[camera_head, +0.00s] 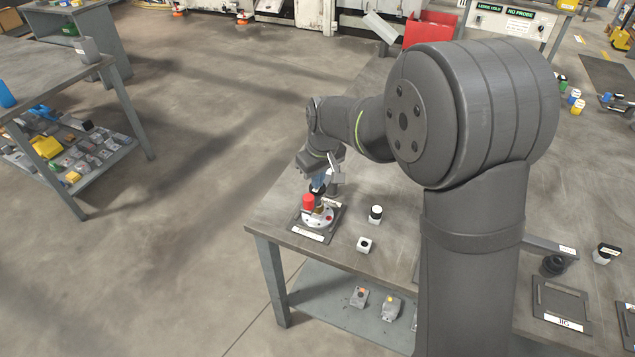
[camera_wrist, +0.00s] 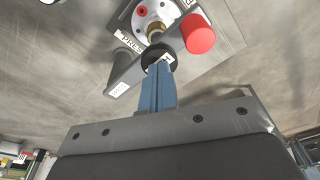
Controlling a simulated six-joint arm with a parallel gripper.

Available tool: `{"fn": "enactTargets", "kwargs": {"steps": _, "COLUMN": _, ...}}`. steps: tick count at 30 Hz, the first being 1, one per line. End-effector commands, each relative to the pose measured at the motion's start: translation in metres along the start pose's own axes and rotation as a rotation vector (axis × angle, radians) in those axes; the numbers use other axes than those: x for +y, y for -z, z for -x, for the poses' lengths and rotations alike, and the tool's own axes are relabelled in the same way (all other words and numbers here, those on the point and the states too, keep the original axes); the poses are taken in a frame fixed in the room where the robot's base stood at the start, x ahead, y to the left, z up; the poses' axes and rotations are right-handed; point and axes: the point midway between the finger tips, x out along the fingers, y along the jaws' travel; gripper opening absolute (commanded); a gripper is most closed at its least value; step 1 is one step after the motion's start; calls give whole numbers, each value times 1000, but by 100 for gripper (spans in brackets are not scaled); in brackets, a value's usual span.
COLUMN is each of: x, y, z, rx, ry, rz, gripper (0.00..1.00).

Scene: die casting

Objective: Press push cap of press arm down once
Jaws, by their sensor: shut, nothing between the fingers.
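The press stands near the table's left end in the head view, with a pale round base (camera_head: 318,217) and a red cylinder (camera_head: 308,202). In the wrist view the red cylinder (camera_wrist: 199,35) is right of a brass fitting (camera_wrist: 155,31). A black round cap (camera_wrist: 155,52), which looks like the push cap, sits on the grey press arm (camera_wrist: 126,78). My gripper (camera_wrist: 160,70) has its blue fingers shut and empty, with the tips right at the black cap. I cannot tell whether they touch. In the head view my gripper (camera_head: 318,182) points down over the press and partly hides it.
A lower shelf holds grey parts (camera_head: 358,297). Black parts (camera_head: 553,264) and a dark tray (camera_head: 560,303) are at the right.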

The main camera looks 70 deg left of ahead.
Motion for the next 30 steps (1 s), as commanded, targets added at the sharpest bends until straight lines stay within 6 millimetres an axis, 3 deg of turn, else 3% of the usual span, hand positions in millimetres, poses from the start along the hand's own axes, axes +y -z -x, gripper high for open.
{"fn": "enactTargets", "kwargs": {"steps": 11, "x": 0, "y": 0, "z": 1, "rx": 0, "ry": 0, "rz": 0, "gripper": 0}}
{"fn": "enactTargets", "kwargs": {"steps": 30, "x": 0, "y": 8, "z": 51, "rx": 1, "ry": 0, "rz": 0, "gripper": 0}}
